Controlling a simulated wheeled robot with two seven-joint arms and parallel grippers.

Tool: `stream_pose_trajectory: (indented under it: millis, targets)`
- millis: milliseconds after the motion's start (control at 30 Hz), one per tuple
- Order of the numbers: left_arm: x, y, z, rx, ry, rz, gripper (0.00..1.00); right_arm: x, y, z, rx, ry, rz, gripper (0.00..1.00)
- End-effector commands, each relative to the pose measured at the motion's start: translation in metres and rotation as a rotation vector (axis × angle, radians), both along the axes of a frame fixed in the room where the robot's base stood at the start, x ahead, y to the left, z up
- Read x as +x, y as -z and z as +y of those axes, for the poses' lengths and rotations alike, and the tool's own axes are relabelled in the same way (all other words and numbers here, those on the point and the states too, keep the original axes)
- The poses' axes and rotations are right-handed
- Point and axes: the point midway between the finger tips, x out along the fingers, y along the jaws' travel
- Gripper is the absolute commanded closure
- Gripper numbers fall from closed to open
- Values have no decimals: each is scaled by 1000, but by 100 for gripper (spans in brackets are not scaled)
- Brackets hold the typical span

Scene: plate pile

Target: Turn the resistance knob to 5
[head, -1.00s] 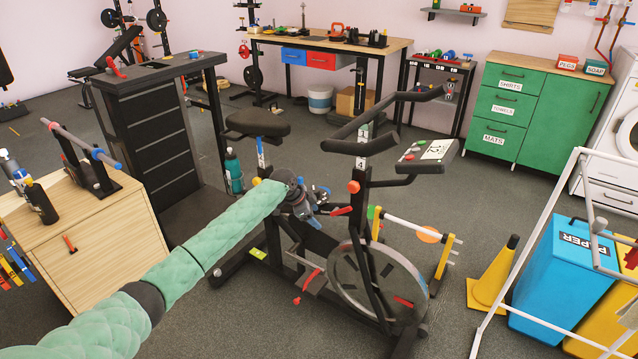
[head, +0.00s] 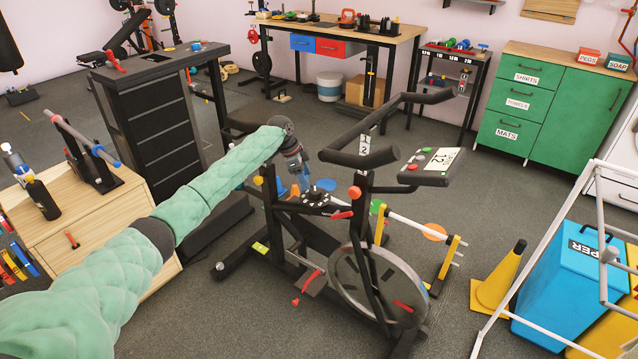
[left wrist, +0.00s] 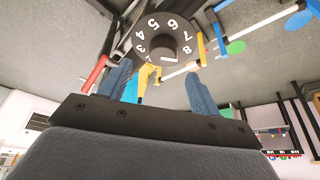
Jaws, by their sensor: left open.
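The resistance dial (head: 316,198) is a black disc with white numbers on the exercise bike frame (head: 345,235). In the left wrist view the dial (left wrist: 140,42) shows digits including 4, 5 and 6, and the round black resistance knob (left wrist: 168,46) stands at its middle with a white mark. My left gripper (head: 303,178) is just above the dial. In the left wrist view its blue fingers (left wrist: 160,88) are spread, with nothing between them and the knob beyond their tips. I cannot tell exactly which number the mark indicates. My right gripper is not in view.
The handlebar (head: 362,158) and console (head: 431,167) stand right of the dial. The bike seat (head: 238,119) is partly behind my left arm. A wooden cabinet (head: 85,235) is at left, and a yellow cone (head: 497,285) and bins stand at right. Floor is clear in front.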

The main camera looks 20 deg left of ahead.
Motion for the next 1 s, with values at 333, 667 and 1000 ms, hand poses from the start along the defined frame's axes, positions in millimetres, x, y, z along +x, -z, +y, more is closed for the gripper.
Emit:
stream_pose_trajectory:
  millis: [333, 667, 1000]
  targets:
    - [3, 22, -6, 1, 5, 13, 37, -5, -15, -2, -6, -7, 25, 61]
    - [7, 60, -21, 1, 5, 12, 37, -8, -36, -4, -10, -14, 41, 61]
    - [8, 67, -24, 1, 4, 11, 37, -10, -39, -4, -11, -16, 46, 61]
